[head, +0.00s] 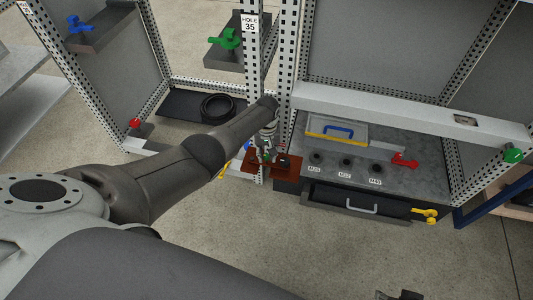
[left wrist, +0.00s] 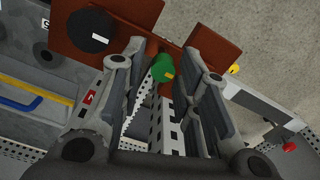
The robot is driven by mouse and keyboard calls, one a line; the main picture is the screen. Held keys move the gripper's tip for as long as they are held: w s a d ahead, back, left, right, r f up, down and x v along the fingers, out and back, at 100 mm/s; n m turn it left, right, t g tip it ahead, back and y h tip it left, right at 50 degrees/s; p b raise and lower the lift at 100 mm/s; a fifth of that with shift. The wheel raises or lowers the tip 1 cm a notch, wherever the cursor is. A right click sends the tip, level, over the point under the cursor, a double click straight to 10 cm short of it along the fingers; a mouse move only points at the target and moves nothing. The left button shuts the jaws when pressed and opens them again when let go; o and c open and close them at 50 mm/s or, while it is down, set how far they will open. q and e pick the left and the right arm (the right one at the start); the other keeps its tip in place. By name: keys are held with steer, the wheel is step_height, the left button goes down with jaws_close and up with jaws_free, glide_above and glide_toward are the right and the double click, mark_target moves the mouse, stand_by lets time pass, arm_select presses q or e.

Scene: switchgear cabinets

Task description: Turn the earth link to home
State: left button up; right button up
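In the left wrist view a small green cylinder with an orange mark (left wrist: 162,68) sits between two red-brown plates; it may be the earth link's handle. The left plate (left wrist: 120,12) carries a black round part (left wrist: 88,30); the right plate (left wrist: 213,45) is bare. In the head view the red-brown plates (head: 286,170) sit low at the cabinet post. My left gripper (left wrist: 168,60) is open, with a finger on either side of the green cylinder; I cannot tell whether they touch it. In the head view my left arm partly hides the spot. My right gripper (head: 400,295) shows only in part at the bottom edge.
To the right are a grey bench top (head: 380,146) with black round sockets, a blue-handled tray (head: 337,131), a red handle (head: 404,162) and a drawer (head: 358,204). Open floor lies in front.

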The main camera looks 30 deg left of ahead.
mark_target(267, 155)
arm_select(q)
steer(key=shift+o, duration=0.4)
steer(key=shift+s, duration=0.1)
step_height(267, 155, up, 12)
stand_by(0.6)
stand_by(0.4)
